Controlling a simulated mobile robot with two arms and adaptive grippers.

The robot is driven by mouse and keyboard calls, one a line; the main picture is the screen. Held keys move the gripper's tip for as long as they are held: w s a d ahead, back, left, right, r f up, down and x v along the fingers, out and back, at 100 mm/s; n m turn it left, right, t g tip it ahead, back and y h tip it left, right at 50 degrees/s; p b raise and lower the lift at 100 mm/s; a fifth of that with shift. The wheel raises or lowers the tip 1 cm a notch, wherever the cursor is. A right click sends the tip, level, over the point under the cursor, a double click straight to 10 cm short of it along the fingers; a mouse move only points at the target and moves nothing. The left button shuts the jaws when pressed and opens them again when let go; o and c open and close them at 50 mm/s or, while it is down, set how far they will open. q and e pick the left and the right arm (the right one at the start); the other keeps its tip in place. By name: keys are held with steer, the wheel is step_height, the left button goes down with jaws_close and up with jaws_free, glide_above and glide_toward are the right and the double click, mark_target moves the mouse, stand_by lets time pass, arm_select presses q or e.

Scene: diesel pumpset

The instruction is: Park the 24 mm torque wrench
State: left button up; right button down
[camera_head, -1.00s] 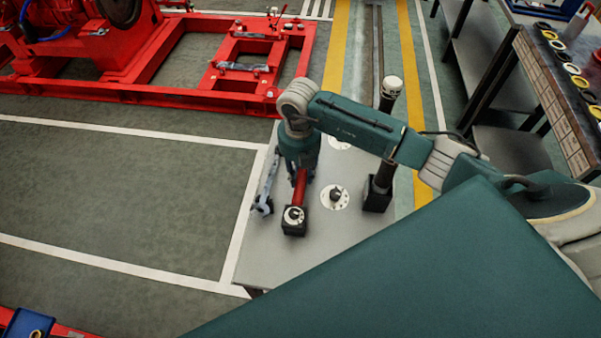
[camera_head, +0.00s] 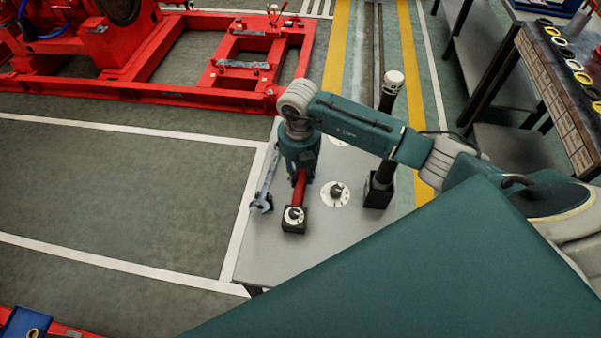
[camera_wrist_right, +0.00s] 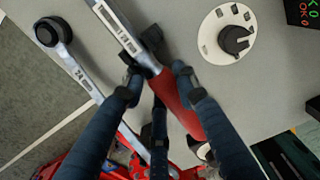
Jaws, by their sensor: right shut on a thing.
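The torque wrench has a red handle (camera_head: 300,187) and a silver scaled shaft (camera_wrist_right: 122,28). My right gripper (camera_wrist_right: 158,78) is shut on it near where the handle meets the shaft, low over the grey table. In the head view the handle's near end is at a small black block with a white disc (camera_head: 294,218); I cannot tell whether it rests on it. My right gripper (camera_head: 299,170) and arm hide the far end. A grey spanner (camera_head: 262,195) lies to the left; its "24" marking shows in the wrist view (camera_wrist_right: 80,75). My left gripper is not in view.
A white disc with a black knob (camera_head: 335,194) lies right of the torque wrench on the table (camera_head: 265,250). A black post (camera_head: 386,130) on a black base stands further right. A red frame (camera_head: 200,95) is beyond, and a workbench (camera_head: 560,90) is at right.

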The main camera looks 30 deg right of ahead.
steer(key=c, duration=1.3)
jaws_free()
steer(key=shift+r, duration=0.1)
step_height(320, 180, up, 12)
steer(key=shift+a+f, duration=0.1)
steer(key=shift+a, duration=0.05)
